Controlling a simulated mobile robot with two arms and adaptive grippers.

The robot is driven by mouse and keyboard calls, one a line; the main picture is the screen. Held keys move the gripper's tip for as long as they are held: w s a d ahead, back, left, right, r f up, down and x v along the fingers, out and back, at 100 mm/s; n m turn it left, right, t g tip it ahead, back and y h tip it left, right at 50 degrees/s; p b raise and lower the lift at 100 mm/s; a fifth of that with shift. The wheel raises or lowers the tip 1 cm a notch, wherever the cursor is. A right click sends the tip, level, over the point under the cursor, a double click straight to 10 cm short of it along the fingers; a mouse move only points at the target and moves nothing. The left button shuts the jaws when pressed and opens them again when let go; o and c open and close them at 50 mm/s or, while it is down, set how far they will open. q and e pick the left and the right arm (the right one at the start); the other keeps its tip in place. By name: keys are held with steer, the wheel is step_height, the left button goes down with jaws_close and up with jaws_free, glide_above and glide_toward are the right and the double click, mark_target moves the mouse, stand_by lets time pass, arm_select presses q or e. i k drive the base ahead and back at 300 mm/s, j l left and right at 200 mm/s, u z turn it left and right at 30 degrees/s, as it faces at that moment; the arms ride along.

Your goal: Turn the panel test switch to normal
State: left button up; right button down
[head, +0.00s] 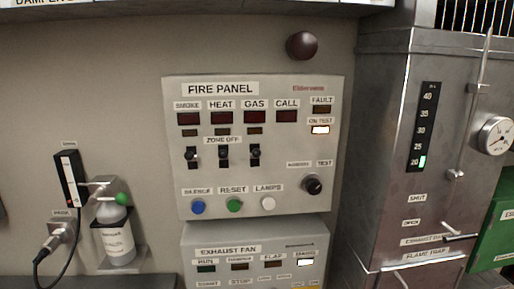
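The fire panel (255,150) is a light grey box on the wall in the middle of the head view. Its test switch is a round black knob (313,184) at the lower right, under a small label and the word TEST. The knob's pointer looks slanted, but its exact setting is too small to tell. The ON TEST lamp (320,130) is lit white; the FAULT lamp (321,109) above it is dark. Neither of my grippers is in view.
Zone-off toggles (223,155) and blue, green and white buttons (234,205) share the panel. An exhaust fan panel (255,255) sits below. A metal duct with a gauge (494,136) stands at right. A bottle (116,236) sits on a bracket at left.

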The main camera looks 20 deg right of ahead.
mark_target(314, 187)
steer(key=k+j+z, duration=0.1)
steer(key=z, duration=0.7)
